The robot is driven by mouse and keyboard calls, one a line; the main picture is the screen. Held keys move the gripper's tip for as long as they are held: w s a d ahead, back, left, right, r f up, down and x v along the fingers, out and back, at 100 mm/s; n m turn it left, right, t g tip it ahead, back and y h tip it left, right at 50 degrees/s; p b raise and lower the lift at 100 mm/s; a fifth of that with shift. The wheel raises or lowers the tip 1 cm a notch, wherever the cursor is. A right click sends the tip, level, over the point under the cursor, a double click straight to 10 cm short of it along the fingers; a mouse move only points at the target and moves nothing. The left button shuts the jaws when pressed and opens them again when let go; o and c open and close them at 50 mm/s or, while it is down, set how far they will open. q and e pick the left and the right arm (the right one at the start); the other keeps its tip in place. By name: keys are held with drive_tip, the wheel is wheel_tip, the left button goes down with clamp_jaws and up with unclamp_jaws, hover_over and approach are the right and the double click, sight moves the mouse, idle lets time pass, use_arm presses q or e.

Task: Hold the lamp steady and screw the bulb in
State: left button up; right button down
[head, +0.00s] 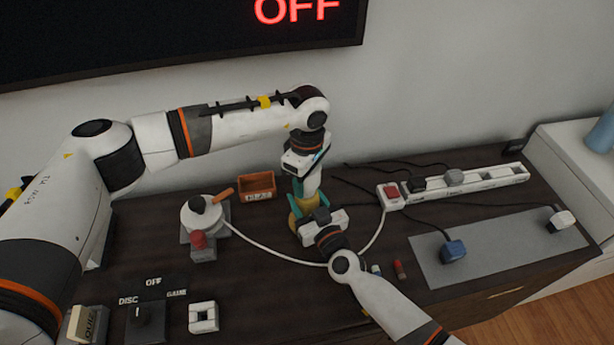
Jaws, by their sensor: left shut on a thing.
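A yellow-and-teal thing (296,219), which looks like the lamp, stands near the middle of the dark cabinet top, mostly covered by my two grippers. My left gripper (309,194) comes down on it from above and is shut on its upper part. I cannot tell whether a bulb is between those fingers. My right gripper (318,215) reaches in from the lower right, low against the same thing. Its fingers are hidden, so I cannot tell whether it is open or shut. No separate bulb can be made out.
An orange bin (257,184) stands just behind left. A white round device (203,215) with an orange handle is further left, its white cord running to the power strip (470,187). A grey mat (500,250) with plugs lies right. A switch (146,322) is at front left.

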use_arm(q)
drive_tip(key=m, duration=1.1)
drive_tip(key=shift+m, duration=0.4)
drive_tip(key=m, duration=0.4)
drive_tip(key=shift+m, duration=0.3)
drive_tip(key=m, duration=0.4)
drive_tip(key=shift+w+m, duration=0.1)
drive_tip(key=shift+m, duration=0.3)
drive_tip(key=o, duration=1)
